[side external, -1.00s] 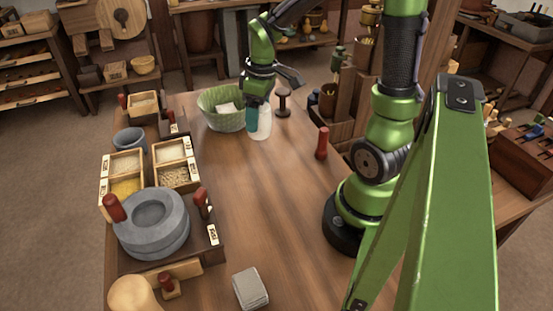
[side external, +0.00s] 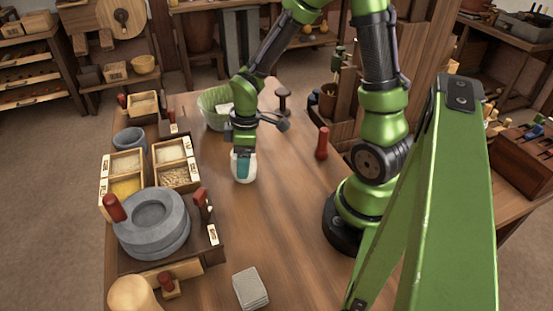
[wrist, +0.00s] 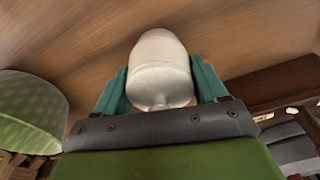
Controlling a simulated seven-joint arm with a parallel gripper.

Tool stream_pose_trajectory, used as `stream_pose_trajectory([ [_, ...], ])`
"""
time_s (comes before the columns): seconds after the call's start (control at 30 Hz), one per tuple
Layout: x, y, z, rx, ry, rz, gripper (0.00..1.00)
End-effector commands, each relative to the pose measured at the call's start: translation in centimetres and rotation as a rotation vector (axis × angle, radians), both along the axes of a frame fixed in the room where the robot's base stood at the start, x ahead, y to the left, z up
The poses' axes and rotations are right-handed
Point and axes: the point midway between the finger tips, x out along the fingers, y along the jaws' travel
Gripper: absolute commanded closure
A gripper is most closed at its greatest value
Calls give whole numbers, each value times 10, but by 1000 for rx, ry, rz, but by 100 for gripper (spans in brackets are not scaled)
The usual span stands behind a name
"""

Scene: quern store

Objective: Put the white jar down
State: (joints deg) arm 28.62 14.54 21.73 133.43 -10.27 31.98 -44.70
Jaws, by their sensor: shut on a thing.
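The white jar (side external: 248,174) is at the middle of the wooden table (side external: 270,225), between my fingers. In the wrist view the jar (wrist: 160,68) fills the gap between two teal fingers. My gripper (side external: 243,166) is shut on the jar from above and hides part of it in the side view; the wrist view also shows my gripper (wrist: 160,85). I cannot tell whether the jar's base touches the table.
A green basket (side external: 213,110) stands behind the jar, and a dark spool-shaped piece (side external: 283,98) is beside it. A stone quern (side external: 152,225) and grain boxes (side external: 175,177) are at left. A red peg (side external: 322,143) stands at right. The table in front is clear up to a grey block (side external: 250,287).

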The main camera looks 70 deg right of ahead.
Motion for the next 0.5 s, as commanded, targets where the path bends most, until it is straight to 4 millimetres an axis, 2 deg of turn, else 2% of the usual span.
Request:
stream_pose_trajectory([
  [0.3, 0, 0, -3, -1, -1, 1, 74],
  [0.33, 0, 0, -3, -1, 1, 0, 24],
  [0.47, 0, 0, -2, 0, 0, 0, 4],
  [0.5, 0, 0, -2, -1, 1, 0, 3],
])
